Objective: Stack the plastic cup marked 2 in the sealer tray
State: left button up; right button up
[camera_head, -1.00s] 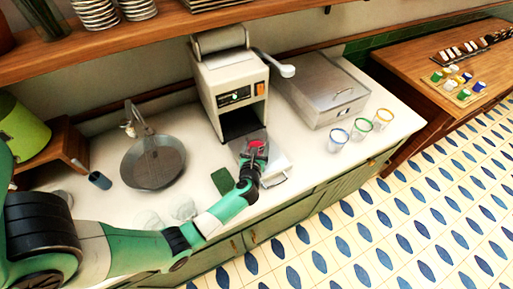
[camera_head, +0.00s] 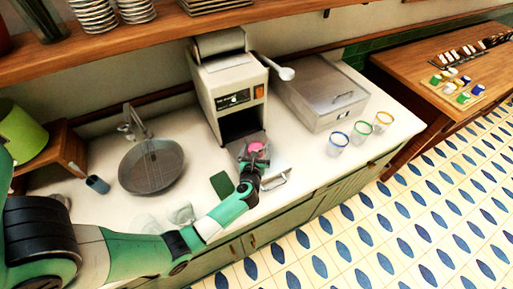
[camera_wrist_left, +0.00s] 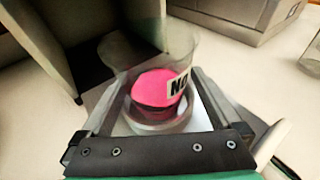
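A clear plastic cup (camera_head: 257,145) with pink contents stands at the front of the sealer (camera_head: 232,97). In the left wrist view the cup (camera_wrist_left: 152,45) shows a white label reading "NO"; the rest of the label is hidden. A round metal ring (camera_wrist_left: 152,126) of the sealer tray surrounds the cup's lower part. How deep the cup sits in it cannot be told. My left gripper (camera_head: 254,160) has its two fingers (camera_wrist_left: 160,85) on opposite sides of the cup and appears shut on it. The tray (camera_head: 275,173) extends from the sealer. My right gripper is not in view.
Three empty glasses with coloured rims (camera_head: 361,133) stand to the right, near a metal box (camera_head: 322,95). The sealer's lever (camera_head: 285,74) sticks out at its right. A sink (camera_head: 150,166) and a green cloth (camera_head: 221,184) lie left. A shelf runs above.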

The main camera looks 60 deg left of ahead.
pick_arm(q)
jog(key=shift+s+f, duration=0.25)
jog(key=shift+f, duration=0.25)
jog(key=shift+r+p, duration=0.4)
jog(key=v, duration=0.4)
jog(key=p+v, duration=0.1)
jog(key=v, duration=0.3)
jog(key=p+v, duration=0.1)
jog(key=v, duration=0.3)
jog(key=shift+d+r, duration=0.15)
jog(key=shift+r, duration=0.25)
